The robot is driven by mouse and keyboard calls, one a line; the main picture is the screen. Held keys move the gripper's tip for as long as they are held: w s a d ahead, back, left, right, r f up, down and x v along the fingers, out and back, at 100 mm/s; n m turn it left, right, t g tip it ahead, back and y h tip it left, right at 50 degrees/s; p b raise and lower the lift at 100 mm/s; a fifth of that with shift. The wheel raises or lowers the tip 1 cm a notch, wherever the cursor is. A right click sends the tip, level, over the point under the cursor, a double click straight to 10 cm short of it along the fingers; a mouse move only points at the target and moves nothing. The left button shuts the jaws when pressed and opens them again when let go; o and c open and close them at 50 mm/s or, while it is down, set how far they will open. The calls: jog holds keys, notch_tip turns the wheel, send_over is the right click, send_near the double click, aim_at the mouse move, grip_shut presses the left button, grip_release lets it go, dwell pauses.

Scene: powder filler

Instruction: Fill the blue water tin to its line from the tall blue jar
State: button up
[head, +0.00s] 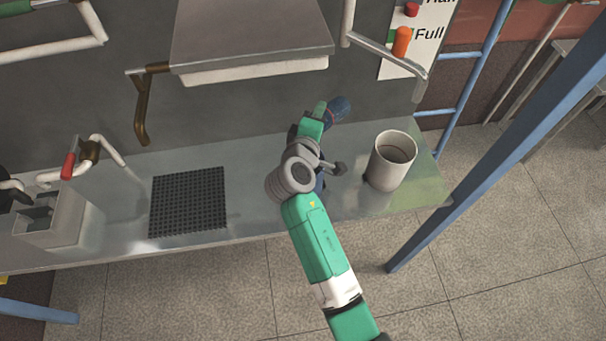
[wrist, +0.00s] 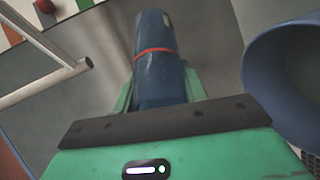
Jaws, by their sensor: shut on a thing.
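My gripper (head: 321,113) is shut on a slim dark blue vessel (head: 339,108). In the wrist view this vessel (wrist: 156,60) is a cylinder with a red band around it, between the green fingers. I cannot tell for sure whether it is the jar or the tin. A wider, round blue vessel (wrist: 262,75) with a pale grey inside is close on the right of the wrist view, apart from the held one. In the head view, a bit of dark blue (head: 320,182) shows behind my arm, which hides most of it. The contents and level are not visible.
A cream cup (head: 391,160) stands on the metal bench (head: 262,160), right of my arm. A black grid mat (head: 188,202) lies to the left. Pipes and a grey hood (head: 250,35) hang above. A blue post (head: 500,170) rises at the right.

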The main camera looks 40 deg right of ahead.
jog(key=shift+r, duration=0.1)
jog(key=shift+r+p, duration=0.2)
jog(key=shift+p, duration=0.9)
jog(key=y+p, duration=0.1)
jog(key=p, duration=0.3)
jog(key=m+g+y+p, duration=0.1)
jog(key=y+p, duration=0.1)
jog(key=p, duration=0.3)
jog(key=shift+r, duration=0.35)
jog(key=y+p, duration=0.1)
jog(key=p, duration=0.1)
jog(key=y+p, duration=0.1)
jog(key=p, duration=0.2)
jog(key=shift+r+m+g+y, duration=0.25)
jog(key=shift+m+g+y, duration=0.15)
